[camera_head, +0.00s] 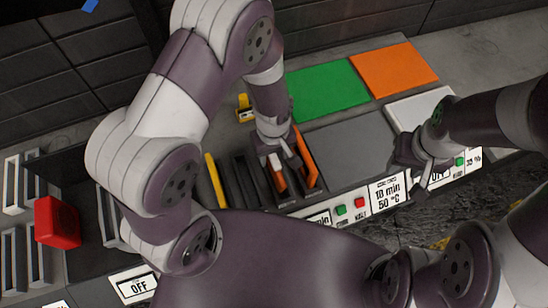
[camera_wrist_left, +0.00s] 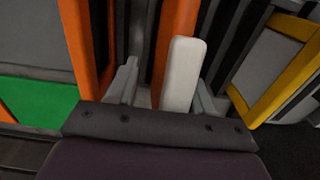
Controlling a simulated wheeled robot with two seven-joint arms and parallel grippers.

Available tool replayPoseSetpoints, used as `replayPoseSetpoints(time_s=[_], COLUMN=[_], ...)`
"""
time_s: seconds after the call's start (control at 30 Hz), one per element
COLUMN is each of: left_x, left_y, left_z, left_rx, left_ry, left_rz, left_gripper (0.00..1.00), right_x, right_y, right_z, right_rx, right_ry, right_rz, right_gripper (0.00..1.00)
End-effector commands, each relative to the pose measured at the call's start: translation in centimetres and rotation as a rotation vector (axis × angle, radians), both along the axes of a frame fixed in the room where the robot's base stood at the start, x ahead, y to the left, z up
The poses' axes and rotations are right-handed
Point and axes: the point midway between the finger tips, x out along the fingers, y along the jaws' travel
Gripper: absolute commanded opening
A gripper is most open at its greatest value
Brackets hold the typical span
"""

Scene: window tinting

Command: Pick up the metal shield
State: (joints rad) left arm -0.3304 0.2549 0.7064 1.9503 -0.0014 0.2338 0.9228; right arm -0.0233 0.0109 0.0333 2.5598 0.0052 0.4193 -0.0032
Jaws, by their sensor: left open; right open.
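A slotted dark rack (camera_head: 238,180) holds several upright tools below my left gripper. One tool has a white, rounded end (camera_wrist_left: 184,72) with an orange part beside it; this white-and-orange tool also shows in the head view (camera_head: 277,173). I cannot tell for certain which piece is the metal shield. My left gripper (camera_head: 284,165) points down into the rack. In the left wrist view its open fingers (camera_wrist_left: 165,92) stand on either side of the white-ended tool, and I see no clear grip. My right gripper (camera_head: 413,165) is open and empty near the counter's front edge, away from the rack.
An orange-framed piece (camera_head: 305,158) stands close beside the left gripper, and a yellow-edged one (camera_head: 214,181) at the rack's left. Green (camera_head: 326,92), orange (camera_head: 393,69) and grey (camera_head: 348,148) panels lie on the counter. A red block (camera_head: 57,222) is at far left.

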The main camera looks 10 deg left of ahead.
Motion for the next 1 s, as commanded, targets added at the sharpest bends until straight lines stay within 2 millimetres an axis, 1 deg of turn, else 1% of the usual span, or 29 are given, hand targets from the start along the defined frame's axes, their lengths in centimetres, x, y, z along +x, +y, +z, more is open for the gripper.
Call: replayPoseSetpoints(time_s=[0.07,0.1,0.17,0.2,0.23,0.27,0.57,0.67,0.77,0.87,1.0], left_x=[0.0,0.1,0.1,0.1,0.1,0.1,0.1,0.2,0.2,0.3,-1.7], left_y=[0.0,0.0,0.0,0.0,0.0,0.0,0.0,-0.1,-0.1,-0.1,-2.1], left_z=[0.0,0.1,0.1,0.1,0.1,0.1,0.1,0.7,1.9,3.7,5.6], left_rx=[0.000,0.000,-0.001,-0.001,-0.001,-0.001,-0.001,-0.002,-0.002,-0.003,-0.003], left_ry=[-0.001,-0.001,-0.002,-0.002,-0.002,-0.003,-0.002,-0.006,-0.007,-0.009,-0.007], left_rz=[0.000,0.000,0.000,0.000,0.000,0.000,0.000,0.000,0.000,0.000,-0.009], left_gripper=[0.51,0.48,0.28,0.15,0.06,0.00,0.00,0.00,0.00,0.00,0.00], right_x=[0.0,0.0,0.0,0.0,0.0,0.0,0.0,0.0,0.0,0.0,0.0], right_y=[0.0,0.0,0.0,0.0,0.0,0.0,0.0,0.0,0.0,0.0,0.0], right_z=[0.0,0.0,0.0,0.0,0.0,0.0,-0.1,-0.3,-0.7,-1.2,-2.0], right_rx=[0.000,0.000,0.000,0.000,0.000,0.000,0.000,0.000,0.000,0.000,0.000], right_ry=[0.000,0.000,0.000,0.000,0.000,0.000,0.000,0.000,0.000,0.000,0.000], right_rz=[0.000,0.000,0.000,0.000,0.000,0.000,0.000,0.000,0.000,0.000,0.000], right_gripper=[0.43,0.43,0.43,0.43,0.43,0.43,0.43,0.43,0.43,0.43,0.43])
